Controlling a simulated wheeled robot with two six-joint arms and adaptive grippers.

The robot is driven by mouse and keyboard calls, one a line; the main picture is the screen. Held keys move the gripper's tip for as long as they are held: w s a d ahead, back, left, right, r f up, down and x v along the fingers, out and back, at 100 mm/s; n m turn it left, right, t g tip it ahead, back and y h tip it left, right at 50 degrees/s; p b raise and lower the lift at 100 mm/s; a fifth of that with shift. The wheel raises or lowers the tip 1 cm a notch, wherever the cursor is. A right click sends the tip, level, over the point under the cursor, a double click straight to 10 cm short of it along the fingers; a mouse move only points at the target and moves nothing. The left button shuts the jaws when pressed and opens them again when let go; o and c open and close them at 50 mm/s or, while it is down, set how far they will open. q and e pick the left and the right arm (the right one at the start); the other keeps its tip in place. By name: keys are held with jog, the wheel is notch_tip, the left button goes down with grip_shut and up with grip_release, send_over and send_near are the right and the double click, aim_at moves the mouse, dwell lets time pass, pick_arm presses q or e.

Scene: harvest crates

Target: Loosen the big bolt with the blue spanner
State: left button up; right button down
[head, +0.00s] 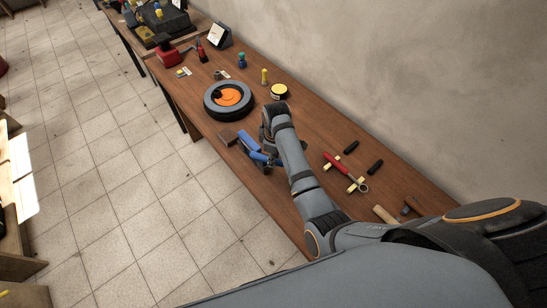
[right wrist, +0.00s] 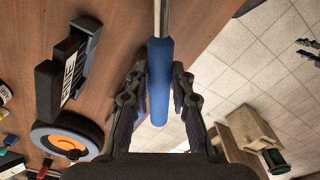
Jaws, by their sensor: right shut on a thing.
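The blue spanner shows in the right wrist view as a blue handle (right wrist: 160,75) with a bright metal shaft running up out of the picture. My right gripper (right wrist: 157,98) is shut on this handle, with one dark finger on each side. In the head view the blue handle (head: 248,140) is beside the front edge of the table, just left of my right arm. The working end of the spanner is hidden or out of frame. I cannot make out the big bolt in either view. My left gripper is not in view.
A wooden table (head: 310,128) runs along the wall. A dark wheel (head: 212,101) with an orange centre lies beyond the handle. A red-handled spanner (head: 336,163) lies on yellow rests to the right. A lettered dark block (right wrist: 66,75) stands left of the handle. Tiled floor borders the table.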

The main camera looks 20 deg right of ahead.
jog(key=shift+f, duration=0.5)
notch_tip(320, 180, down, 4)
jog(key=shift+f+b, duration=0.1)
jog(key=shift+b, duration=0.85)
jog(key=shift+p, duration=0.55)
jog(key=shift+p, duration=0.45)
